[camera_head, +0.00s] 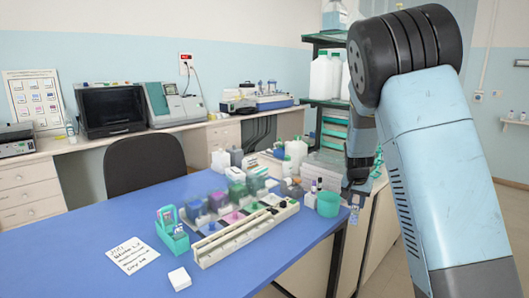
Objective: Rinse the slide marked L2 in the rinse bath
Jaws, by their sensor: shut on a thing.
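My gripper (356,190) hangs at the right edge of the blue table, to the right of the teal cup. It is shut on a small pale thing (355,208) that looks like a slide; its marking is too small to read. A teal slide rack (172,236) with slides in it stands at the front left of the table. A row of staining baths with purple, pink, green and dark contents stands in the middle, behind a long cream rail (240,238). I cannot tell which one is the rinse bath.
A teal cup (328,204) and small bottles (312,192) stand near the right edge. More bottles stand behind the baths. The table's left part (90,235) is clear.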

